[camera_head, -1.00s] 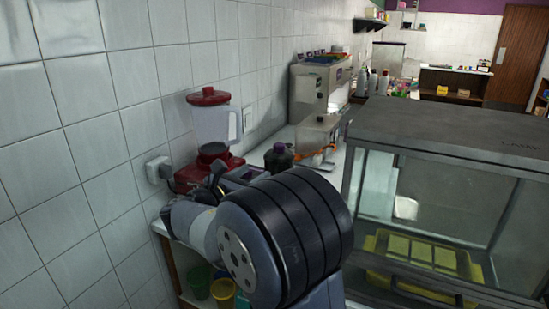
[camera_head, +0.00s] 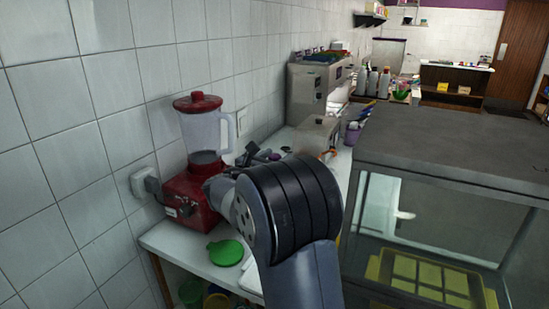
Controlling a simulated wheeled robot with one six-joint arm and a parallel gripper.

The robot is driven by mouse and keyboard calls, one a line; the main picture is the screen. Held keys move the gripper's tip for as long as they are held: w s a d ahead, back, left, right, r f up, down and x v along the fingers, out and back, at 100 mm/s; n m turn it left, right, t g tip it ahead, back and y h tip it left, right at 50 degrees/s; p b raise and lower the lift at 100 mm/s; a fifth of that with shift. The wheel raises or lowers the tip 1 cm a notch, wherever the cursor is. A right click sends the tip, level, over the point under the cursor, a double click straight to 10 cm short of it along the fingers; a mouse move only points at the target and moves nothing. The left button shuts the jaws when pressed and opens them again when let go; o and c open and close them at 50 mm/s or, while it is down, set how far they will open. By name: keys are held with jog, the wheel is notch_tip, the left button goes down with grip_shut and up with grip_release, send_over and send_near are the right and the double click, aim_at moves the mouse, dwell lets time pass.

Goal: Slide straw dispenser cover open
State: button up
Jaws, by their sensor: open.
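A pale, box-like container (camera_head: 316,132) stands on the white counter beyond my arm. It may be the straw dispenser, but it is too small and partly covered to be sure, and I cannot make out a cover or its position. My gripper (camera_head: 258,154) shows only as small dark parts beyond my arm, beside the blender and short of the container. It looks open, with nothing seen in it. My dark, ribbed arm joint hides much of the counter around it.
A red blender (camera_head: 190,195) stands left by the tiled wall. A green lid (camera_head: 226,252) lies on the counter (camera_head: 180,240) in front. A glass display case (camera_head: 450,160) blocks the right. A steel machine (camera_head: 310,95) and several bottles (camera_head: 372,82) stand farther back.

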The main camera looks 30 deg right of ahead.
jog(key=shift+c, duration=0.3)
grip_shut()
dwell(0.3)
notch_tip(320, 180, up, 16)
jog(key=p, duration=1.1)
jog(key=shift+f, duration=0.25)
jog(key=shift+o, duration=0.3)
grip_release()
jog(key=shift+a, duration=0.1)
